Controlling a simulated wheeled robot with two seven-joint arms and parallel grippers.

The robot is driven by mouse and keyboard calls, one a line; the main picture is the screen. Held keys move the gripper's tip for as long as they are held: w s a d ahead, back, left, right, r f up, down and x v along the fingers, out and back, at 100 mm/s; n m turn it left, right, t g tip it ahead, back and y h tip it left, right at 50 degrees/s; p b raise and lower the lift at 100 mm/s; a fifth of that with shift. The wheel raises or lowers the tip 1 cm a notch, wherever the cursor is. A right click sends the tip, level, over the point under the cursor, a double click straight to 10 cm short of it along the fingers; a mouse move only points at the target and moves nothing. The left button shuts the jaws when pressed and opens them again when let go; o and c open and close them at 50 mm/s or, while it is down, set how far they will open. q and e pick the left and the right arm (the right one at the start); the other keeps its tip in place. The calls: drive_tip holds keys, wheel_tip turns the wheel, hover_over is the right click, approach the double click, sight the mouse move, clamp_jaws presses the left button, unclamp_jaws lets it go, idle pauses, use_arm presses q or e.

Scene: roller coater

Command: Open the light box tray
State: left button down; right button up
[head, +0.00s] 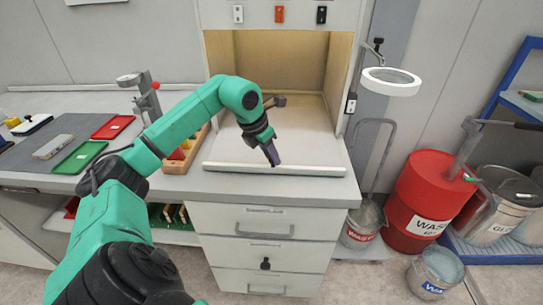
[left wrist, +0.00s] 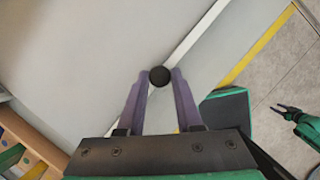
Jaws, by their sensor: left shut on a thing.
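The light box (head: 278,62) is the lit, beige-lined booth at the back of the counter. Its pale tray (head: 310,135) lies flat at the bottom, with a light front edge (head: 300,170). My left gripper (head: 272,157) reaches down to the middle of that front edge. In the left wrist view, its purple fingers (left wrist: 160,80) are shut on a round black knob (left wrist: 160,75) in front of the pale panel. The knob is hidden in the head view. A dark gripper with green parts, seemingly my right one (left wrist: 290,112), shows at the right of the wrist view, its jaws unclear.
Drawers (head: 262,222) with handles and a black knob are below the counter. A wooden rack (head: 188,150) stands left of the tray. A ring lamp (head: 391,80) and a red waste drum (head: 425,203) stand right. The floor in front is partly clear.

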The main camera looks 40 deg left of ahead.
use_arm(q)
drive_tip(key=shift+s+d, duration=0.4)
drive_tip(key=shift+s, duration=0.15)
drive_tip(key=shift+s+d+r, duration=0.1)
use_arm(e)
drive_tip(key=shift+a+f, duration=0.35)
drive_tip(key=shift+f, duration=0.05)
use_arm(q)
drive_tip(key=c, duration=0.6)
unclamp_jaws()
use_arm(e)
drive_tip(key=shift+d, duration=0.15)
use_arm(q)
drive_tip(key=shift+s+r, duration=0.1)
drive_tip(key=shift+r, duration=0.1)
drive_tip(key=p+v, duration=0.1)
drive_tip(key=v, duration=1.3)
use_arm(e)
drive_tip(key=shift+s+d+r, duration=0.1)
drive_tip(key=shift+d+r, duration=0.05)
drive_tip(key=shift+r, duration=0.55)
